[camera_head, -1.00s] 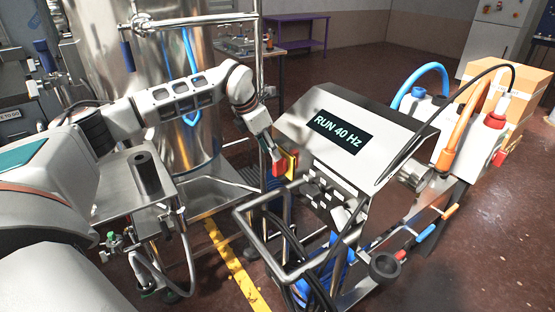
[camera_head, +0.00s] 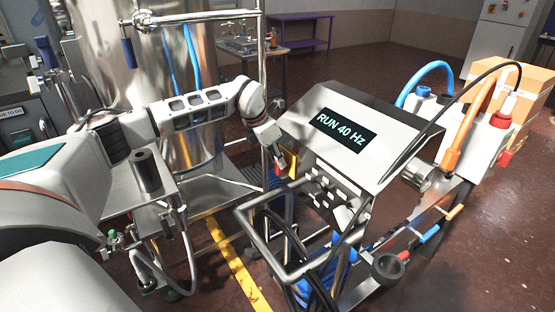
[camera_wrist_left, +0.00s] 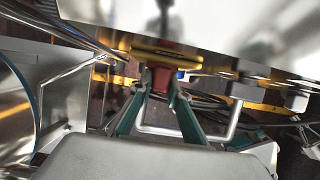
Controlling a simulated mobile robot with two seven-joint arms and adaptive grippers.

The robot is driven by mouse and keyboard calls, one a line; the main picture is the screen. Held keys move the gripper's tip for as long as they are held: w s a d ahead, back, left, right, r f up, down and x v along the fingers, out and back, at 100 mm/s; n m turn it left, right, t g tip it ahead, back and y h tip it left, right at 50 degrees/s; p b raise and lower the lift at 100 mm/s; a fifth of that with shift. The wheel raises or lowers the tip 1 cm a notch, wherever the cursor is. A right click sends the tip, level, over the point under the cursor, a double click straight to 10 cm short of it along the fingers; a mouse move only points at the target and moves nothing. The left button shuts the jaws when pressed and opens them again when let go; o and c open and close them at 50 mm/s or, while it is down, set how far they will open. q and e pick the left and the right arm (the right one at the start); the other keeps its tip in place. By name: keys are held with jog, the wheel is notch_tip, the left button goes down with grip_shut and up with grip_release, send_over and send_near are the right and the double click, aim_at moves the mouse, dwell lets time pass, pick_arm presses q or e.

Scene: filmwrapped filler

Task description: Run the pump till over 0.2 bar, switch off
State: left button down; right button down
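The pump cart's sloped steel control box (camera_head: 400,132) stands right of centre. Its display (camera_head: 340,132) reads RUN 40 Hz. On the box's left side is a switch with a yellow plate (camera_head: 291,162) and a red handle (camera_head: 279,169). My left gripper (camera_head: 276,157) is at this switch and partly hides the handle. In the left wrist view, the green-edged fingers (camera_wrist_left: 161,92) reach both sides of the red handle (camera_wrist_left: 160,77), in front of the yellow plate (camera_wrist_left: 165,56), and appear closed on it. No pressure reading is legible. My right gripper is out of view.
A bent steel tube handle (camera_head: 262,235) and hanging cables stand below the switch. Blue (camera_head: 425,75) and orange (camera_head: 470,115) hoses arch at the right, before cardboard boxes (camera_head: 535,95). A tall steel tank (camera_head: 150,60) stands behind my arm. Open floor lies at the back right.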

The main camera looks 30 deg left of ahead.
pick_arm(q)
jog(key=shift+a, duration=0.1)
jog(key=shift+g+h, duration=0.3)
jog(key=shift+h, duration=0.2)
jog(key=c, duration=1.9)
grip_release()
jog(key=shift+a, duration=0.1)
jog(key=shift+a+r, duration=0.1)
jog(key=shift+r, duration=0.45)
jog(key=v, duration=1.1)
jog(key=shift+s+f, duration=0.1)
jog(key=shift+s, duration=0.05)
